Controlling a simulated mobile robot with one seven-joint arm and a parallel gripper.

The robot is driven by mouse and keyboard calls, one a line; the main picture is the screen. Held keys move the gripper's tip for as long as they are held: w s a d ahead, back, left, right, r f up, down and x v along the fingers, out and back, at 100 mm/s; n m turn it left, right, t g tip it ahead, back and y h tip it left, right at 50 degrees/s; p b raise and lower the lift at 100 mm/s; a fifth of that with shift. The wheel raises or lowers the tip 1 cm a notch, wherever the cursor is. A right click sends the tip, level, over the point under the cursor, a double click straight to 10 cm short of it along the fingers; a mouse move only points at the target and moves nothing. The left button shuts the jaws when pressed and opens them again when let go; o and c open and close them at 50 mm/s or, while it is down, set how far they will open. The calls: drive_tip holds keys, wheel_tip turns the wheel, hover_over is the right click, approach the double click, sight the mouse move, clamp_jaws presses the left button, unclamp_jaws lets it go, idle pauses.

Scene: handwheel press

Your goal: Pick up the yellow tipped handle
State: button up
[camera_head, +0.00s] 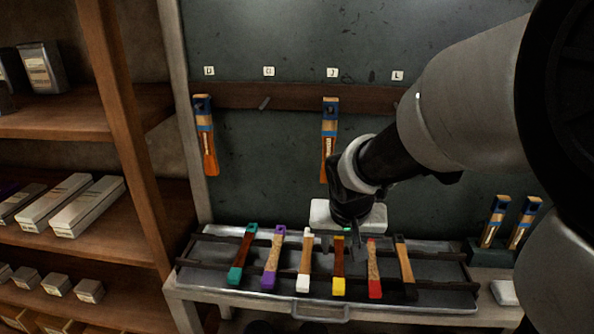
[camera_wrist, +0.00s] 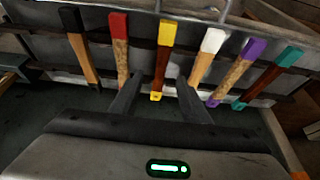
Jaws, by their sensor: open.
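The yellow tipped handle (camera_head: 338,270) lies on the rack tray (camera_head: 430,295), fourth from the left in the head view, with a brown wooden middle. In the wrist view the yellow tipped handle (camera_wrist: 163,60) has a yellow block at the far end and a yellow tip at the near end. My gripper (camera_head: 340,245) is above its back end in the head view. In the wrist view my gripper (camera_wrist: 155,90) is open, with one finger on each side of the handle's near end. Nothing is between the fingers that I can tell is touched.
A white tipped handle (camera_head: 305,262) and a red tipped handle (camera_head: 374,270) lie close on either side. Purple (camera_head: 272,262), green (camera_head: 242,258) and black (camera_head: 405,268) ones lie further out. Brushes (camera_head: 204,140) hang on the wall; shelves (camera_head: 80,120) stand at left.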

sight(339, 257)
drive_tip(key=b+x, duration=0.1)
drive_tip(key=x, duration=0.4)
drive_tip(key=shift+w, duration=0.25)
drive_tip(key=shift+c, duration=0.2)
clamp_jaws()
